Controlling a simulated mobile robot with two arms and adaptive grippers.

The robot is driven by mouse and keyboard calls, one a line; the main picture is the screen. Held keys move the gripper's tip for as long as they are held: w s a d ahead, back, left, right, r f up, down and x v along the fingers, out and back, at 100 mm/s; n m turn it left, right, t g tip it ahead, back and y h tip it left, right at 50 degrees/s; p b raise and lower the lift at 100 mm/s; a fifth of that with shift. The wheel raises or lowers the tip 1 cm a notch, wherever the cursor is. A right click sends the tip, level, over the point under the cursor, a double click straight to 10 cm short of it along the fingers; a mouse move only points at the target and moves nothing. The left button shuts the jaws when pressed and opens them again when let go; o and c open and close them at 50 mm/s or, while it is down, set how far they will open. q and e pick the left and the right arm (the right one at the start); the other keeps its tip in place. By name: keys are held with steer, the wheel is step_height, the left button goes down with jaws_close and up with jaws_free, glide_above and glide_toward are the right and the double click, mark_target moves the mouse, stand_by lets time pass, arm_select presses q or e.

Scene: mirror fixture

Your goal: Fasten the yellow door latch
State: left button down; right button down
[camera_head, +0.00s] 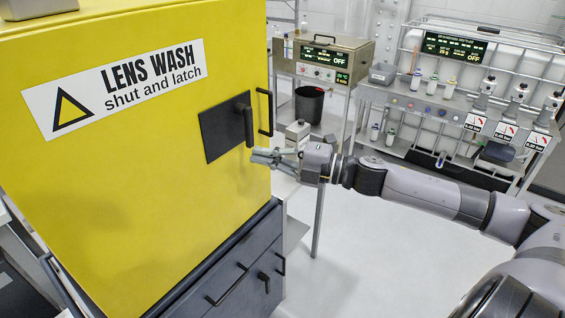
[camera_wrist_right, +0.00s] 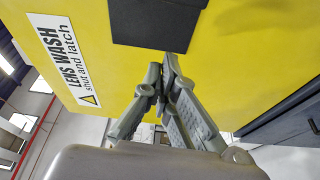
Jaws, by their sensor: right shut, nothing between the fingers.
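The yellow door (camera_head: 130,180) of a tall cabinet fills the left of the head view and carries a "LENS WASH shut and latch" sign (camera_head: 115,88). A dark square plate (camera_head: 218,132) on it bears a black latch lever (camera_head: 248,126), which hangs roughly upright. My right gripper (camera_head: 256,157) is shut and empty, just below the lever; I cannot tell whether it touches the door. In the right wrist view its fingertips (camera_wrist_right: 169,66) overlap the yellow door (camera_wrist_right: 225,60) just below the dark plate (camera_wrist_right: 155,24); the lever does not show there. My left gripper is not in view.
A black handle (camera_head: 265,112) stands by the door's right edge. Grey drawers (camera_head: 230,270) with dark handles lie below. A bench with a metal bath unit (camera_head: 325,60) and a black bin (camera_head: 309,103) stand behind; a rack of bottles (camera_head: 450,100) is at right. The white floor is clear.

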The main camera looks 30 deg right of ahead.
steer(key=shift+v, duration=2)
steer(key=shift+d, duration=0.1)
